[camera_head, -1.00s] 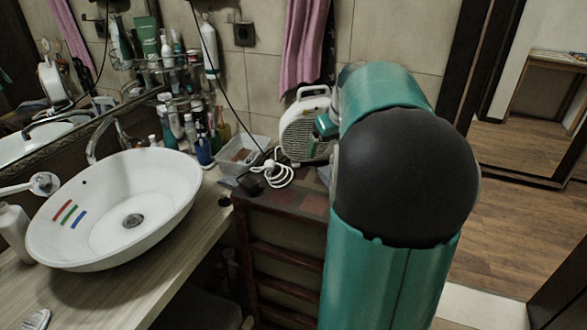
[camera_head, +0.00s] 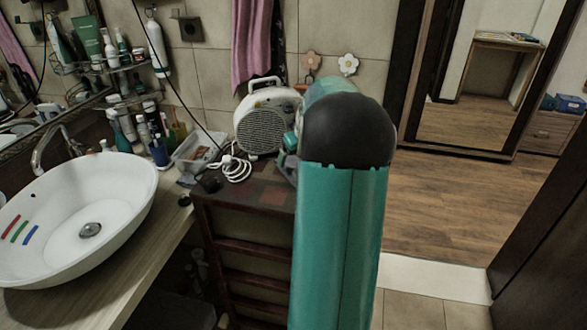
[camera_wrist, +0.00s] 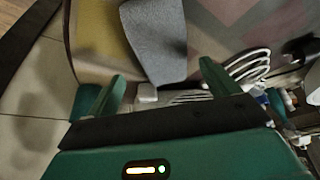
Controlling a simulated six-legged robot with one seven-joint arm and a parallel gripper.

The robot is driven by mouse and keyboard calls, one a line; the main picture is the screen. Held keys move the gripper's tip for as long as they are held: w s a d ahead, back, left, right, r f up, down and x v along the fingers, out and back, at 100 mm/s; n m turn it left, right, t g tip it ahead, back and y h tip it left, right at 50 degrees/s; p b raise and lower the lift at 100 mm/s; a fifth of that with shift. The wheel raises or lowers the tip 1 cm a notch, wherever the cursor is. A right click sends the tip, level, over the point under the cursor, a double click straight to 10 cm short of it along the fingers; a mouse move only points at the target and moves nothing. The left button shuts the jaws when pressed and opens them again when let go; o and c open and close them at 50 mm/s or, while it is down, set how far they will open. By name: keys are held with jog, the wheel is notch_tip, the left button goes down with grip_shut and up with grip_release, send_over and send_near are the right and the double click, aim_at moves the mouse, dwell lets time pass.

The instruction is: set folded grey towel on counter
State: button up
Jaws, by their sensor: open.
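A folded grey towel (camera_wrist: 155,40) lies on the patterned cabinet top (camera_wrist: 250,25) in the wrist view. My gripper (camera_wrist: 162,71) is open, with its two green fingers spread, and the towel's near end lies just beyond and between the fingertips. I cannot tell whether a finger touches it. In the head view my teal arm hides most of the towel and the gripper; only a small grey sliver (camera_head: 286,172) shows beside the arm. The wooden counter (camera_head: 112,292) with the white basin (camera_head: 90,195) is at the left.
A white fan heater (camera_head: 264,125) and its coiled white cable (camera_head: 236,168) are on the cabinet top. A clear plastic tray (camera_head: 198,150) and several bottles (camera_head: 150,130) stand behind the basin. Open wooden floor (camera_head: 440,210) lies to the right.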

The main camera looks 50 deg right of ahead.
aim_at(294, 163)
jog(key=x, duration=0.4)
jog(key=shift+a, duration=0.25)
jog(key=c, duration=1.2)
jog(key=shift+o, duration=0.2)
jog(key=shift+r, duration=0.1)
